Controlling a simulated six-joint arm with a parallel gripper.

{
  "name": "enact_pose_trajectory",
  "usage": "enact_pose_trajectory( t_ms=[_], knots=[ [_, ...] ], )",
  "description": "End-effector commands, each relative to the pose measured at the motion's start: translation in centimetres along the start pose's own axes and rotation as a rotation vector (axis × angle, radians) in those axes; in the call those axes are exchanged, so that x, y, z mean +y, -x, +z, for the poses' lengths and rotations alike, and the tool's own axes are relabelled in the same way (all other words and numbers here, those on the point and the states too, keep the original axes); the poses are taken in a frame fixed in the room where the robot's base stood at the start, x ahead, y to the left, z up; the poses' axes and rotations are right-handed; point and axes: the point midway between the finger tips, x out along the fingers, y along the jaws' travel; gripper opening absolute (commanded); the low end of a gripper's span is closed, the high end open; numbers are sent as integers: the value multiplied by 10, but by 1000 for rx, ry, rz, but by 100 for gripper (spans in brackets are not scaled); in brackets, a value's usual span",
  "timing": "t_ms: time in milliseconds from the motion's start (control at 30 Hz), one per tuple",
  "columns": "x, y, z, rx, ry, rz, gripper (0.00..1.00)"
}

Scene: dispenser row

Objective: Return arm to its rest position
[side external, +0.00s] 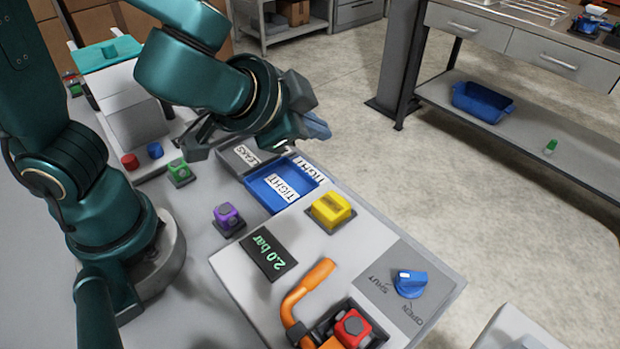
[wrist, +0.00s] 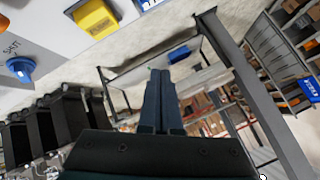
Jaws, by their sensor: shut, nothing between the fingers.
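My arm is teal and stands at the left of the side external view, bent over the work table. My gripper (side external: 314,127) is raised above the far side of the table, above and behind the blue tray marked TIGHT (side external: 262,198). In the wrist view my gripper (wrist: 159,75) has its two fingers together, with nothing between them. It points outward, away from the table, toward the open floor and shelving. It touches nothing that I can see.
A panel holds a yellow block (side external: 331,210), a blue knob (side external: 410,284), an orange handle (side external: 307,287), a red button block (side external: 352,327) and a 2.0 bar display (side external: 268,252). Purple (side external: 228,219) and green (side external: 179,171) blocks stand nearer my base. Open floor lies beyond.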

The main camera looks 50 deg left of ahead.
Motion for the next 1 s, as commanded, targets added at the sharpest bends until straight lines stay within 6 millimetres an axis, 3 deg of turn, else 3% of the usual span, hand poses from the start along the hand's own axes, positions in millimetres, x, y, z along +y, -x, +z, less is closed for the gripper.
enact_pose_trajectory(
  t_ms=[33, 100, 200, 300, 433, 667, 1000],
  knots=[
    [-25, 2, 7, -26, 108, -34, 0],
    [-52, 9, 23, -77, 238, -67, 0],
    [-76, 24, 51, -157, 399, -91, 0],
    [-85, 42, 77, -225, 532, -78, 0],
    [-74, 62, 96, -272, 645, 0, 0],
    [-34, 78, 95, -287, 577, 206, 0],
    [-32, 79, 93, -281, 516, 228, 0]
  ],
)
